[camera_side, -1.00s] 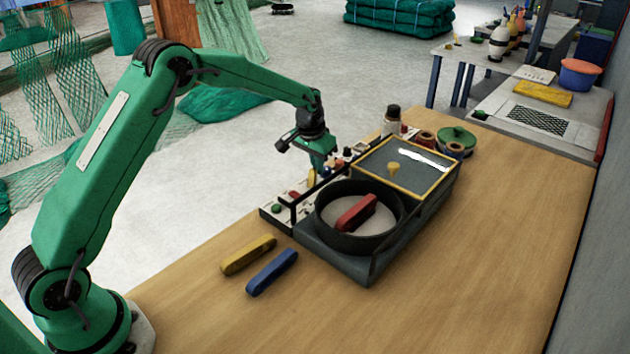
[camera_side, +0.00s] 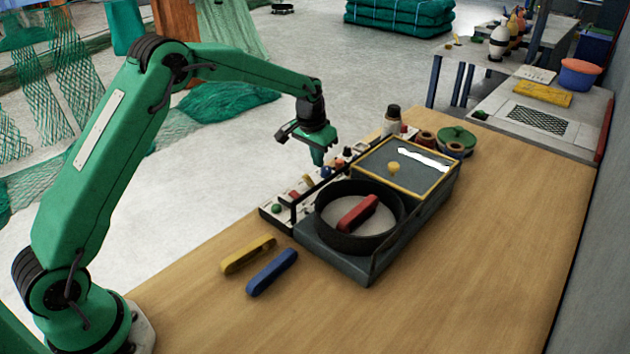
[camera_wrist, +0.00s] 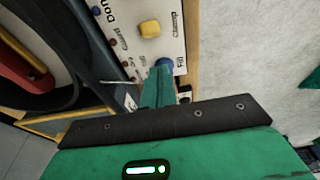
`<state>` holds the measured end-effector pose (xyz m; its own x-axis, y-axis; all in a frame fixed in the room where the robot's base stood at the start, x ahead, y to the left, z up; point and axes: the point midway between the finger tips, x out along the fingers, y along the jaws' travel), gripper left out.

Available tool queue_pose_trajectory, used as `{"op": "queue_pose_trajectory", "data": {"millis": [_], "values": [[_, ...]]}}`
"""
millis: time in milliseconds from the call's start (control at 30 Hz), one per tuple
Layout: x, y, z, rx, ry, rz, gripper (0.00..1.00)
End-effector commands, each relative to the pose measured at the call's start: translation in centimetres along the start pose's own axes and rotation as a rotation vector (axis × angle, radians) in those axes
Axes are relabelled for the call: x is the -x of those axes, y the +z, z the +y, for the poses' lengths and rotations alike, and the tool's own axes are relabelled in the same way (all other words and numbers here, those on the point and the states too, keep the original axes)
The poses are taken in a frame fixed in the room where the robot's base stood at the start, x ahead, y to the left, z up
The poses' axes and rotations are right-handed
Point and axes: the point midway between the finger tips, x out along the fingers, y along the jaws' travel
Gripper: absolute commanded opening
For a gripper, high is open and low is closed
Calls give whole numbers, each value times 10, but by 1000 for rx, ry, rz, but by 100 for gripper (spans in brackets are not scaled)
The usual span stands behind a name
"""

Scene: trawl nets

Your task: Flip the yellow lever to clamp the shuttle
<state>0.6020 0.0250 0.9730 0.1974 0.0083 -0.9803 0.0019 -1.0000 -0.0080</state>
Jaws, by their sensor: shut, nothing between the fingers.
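My gripper (camera_side: 318,160) is shut and empty, pointing down above the control panel (camera_side: 268,215). In the wrist view my closed fingers (camera_wrist: 158,80) reach toward a blue knob (camera_wrist: 164,64), overlapping its lower edge; contact cannot be told. The yellow lever's knob (camera_wrist: 150,28) stands on the white panel beyond the blue knob, apart from my fingers, near printed text. The red shuttle (camera_side: 357,213) lies in a round dark pan (camera_side: 325,222); part of it also shows in the wrist view (camera_wrist: 28,75). Whether it is clamped cannot be told.
A yellow bar (camera_side: 248,255) and a blue bar (camera_side: 272,272) lie on the wooden table (camera_side: 450,270). A white bottle (camera_side: 392,122) and small pots stand behind. The table's right side is clear.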

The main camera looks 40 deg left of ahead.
Motion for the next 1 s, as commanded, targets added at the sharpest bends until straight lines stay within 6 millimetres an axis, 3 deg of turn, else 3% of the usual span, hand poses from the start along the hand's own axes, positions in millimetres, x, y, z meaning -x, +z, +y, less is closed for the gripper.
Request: {"op": "queue_pose_trajectory", "data": {"millis": [700, 1000], "values": [[38, -15, 0, 0, 0, 3, 0], [41, -16, 0, 0, 0, 1, 0]]}}
